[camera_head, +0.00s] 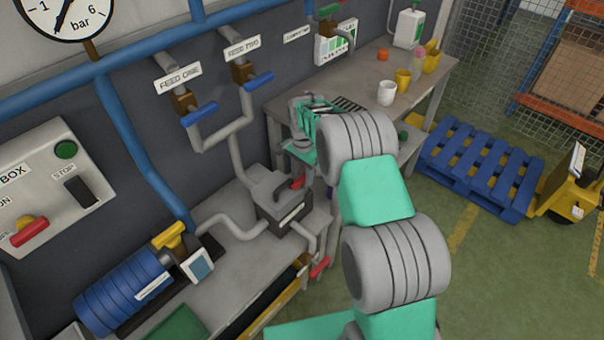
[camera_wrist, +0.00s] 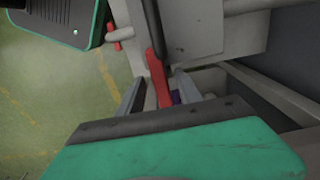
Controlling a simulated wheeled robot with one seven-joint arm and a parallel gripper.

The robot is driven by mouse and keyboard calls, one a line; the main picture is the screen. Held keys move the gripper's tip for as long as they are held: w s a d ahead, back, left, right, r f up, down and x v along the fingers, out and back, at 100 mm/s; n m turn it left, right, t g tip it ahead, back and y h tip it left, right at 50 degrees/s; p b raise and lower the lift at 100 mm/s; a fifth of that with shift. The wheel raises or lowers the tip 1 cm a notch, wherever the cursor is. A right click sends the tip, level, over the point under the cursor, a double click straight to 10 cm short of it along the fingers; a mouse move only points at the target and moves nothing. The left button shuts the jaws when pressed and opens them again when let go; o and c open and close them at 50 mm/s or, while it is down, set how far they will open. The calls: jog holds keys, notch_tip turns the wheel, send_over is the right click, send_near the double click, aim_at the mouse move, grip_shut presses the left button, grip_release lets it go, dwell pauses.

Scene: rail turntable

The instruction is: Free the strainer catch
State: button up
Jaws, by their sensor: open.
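In the wrist view the red lever (camera_wrist: 158,80) points toward my gripper (camera_wrist: 159,95). My gripper is open, and the lever's end appears between its two grey fingers. Whether either finger touches it I cannot tell.
A second red handle (camera_head: 319,266) sits low at the strainer's right; pipes join the box. A blue cylinder (camera_head: 122,291) lies at the left. Blue-handled feed valves (camera_head: 199,113) are on the wall behind. A side table (camera_head: 345,112) with cups stands behind my arm.

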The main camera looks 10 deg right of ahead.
jog(key=shift+c, duration=0.5)
grip_shut()
jog(key=shift+s+f+n, duration=0.1)
jog(key=shift+n, duration=0.3)
jog(key=shift+d+n+b, duration=0.15)
jog(key=shift+n+b, duration=0.65)
jog(key=shift+n, duration=0.1)
jog(key=n, duration=0.1)
jog(key=n+b, duration=0.1)
jog(key=n, duration=0.1)
jog(key=n+b, duration=0.1)
jog(key=n, duration=0.1)
jog(key=shift+s+d, duration=0.2)
jog(key=shift+d, duration=0.05)
jog(key=n, duration=0.1)
jog(key=n+b, duration=0.1)
jog(key=n, duration=0.2)
jog(key=shift+d+n, duration=0.25)
jog(key=shift+n, duration=0.05)
jog(key=shift+d+n+b, duration=0.15)
jog(key=shift+n+b, duration=0.3)
jog(key=shift+n, duration=1.25)
